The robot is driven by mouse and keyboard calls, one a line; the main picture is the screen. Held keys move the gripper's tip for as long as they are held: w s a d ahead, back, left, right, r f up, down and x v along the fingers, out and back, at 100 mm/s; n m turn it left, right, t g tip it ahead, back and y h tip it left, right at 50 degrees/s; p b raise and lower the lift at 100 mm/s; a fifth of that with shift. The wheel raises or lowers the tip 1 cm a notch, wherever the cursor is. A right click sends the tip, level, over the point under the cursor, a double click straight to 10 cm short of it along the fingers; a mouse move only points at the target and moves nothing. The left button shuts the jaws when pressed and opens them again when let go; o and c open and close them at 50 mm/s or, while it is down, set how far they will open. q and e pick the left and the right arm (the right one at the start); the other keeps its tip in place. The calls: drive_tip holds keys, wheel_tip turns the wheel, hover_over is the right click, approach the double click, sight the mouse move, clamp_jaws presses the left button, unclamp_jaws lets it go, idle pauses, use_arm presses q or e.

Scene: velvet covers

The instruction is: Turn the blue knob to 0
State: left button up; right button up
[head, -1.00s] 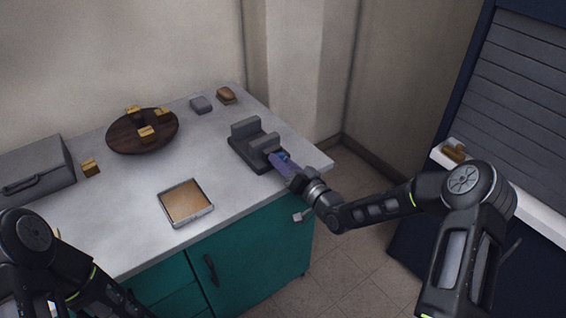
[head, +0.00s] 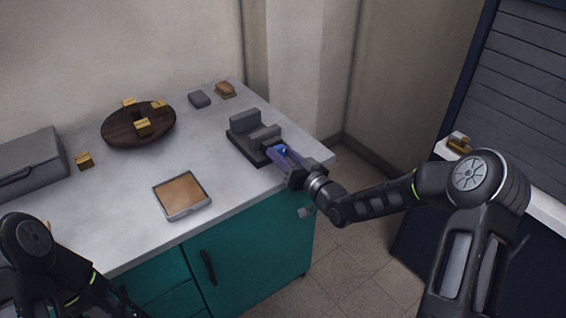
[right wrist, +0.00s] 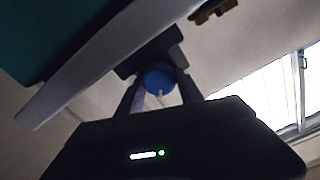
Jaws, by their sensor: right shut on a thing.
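The blue knob (head: 284,150) sits on the front of a dark grey stepped device (head: 245,148) near the right end of the counter. In the right wrist view the round blue knob (right wrist: 158,80) lies between my two fingers, with a small pale mark on its lower face. My right gripper (head: 283,156) is shut on the knob and hides most of it in the head view. The knob's scale and the 0 cannot be made out. My left arm shows at the lower left, but its gripper is not visible.
A wooden turntable (head: 120,134) with several yellow blocks, a square tray (head: 207,207), a grey box (head: 30,165) and two small blocks at the back share the grey counter (head: 110,215). Teal cabinets (head: 255,245) stand below.

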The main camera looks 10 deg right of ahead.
drive_tip(key=n+b, duration=0.1)
drive_tip(key=b, duration=0.1)
drive_tip(key=n+b, duration=0.3)
drive_tip(key=b, duration=0.2)
drive_tip(key=shift+f+n, duration=0.25)
drive_tip(key=shift+n, duration=0.15)
drive_tip(key=shift+r+n+b, duration=0.25)
drive_tip(key=shift+n+b, duration=0.35)
drive_tip(key=shift+b, duration=0.1)
drive_tip(key=o, duration=1.4)
drive_tip(key=v, duration=0.8)
drive_tip(key=shift+a, duration=0.1)
drive_tip(key=shift+f, duration=0.1)
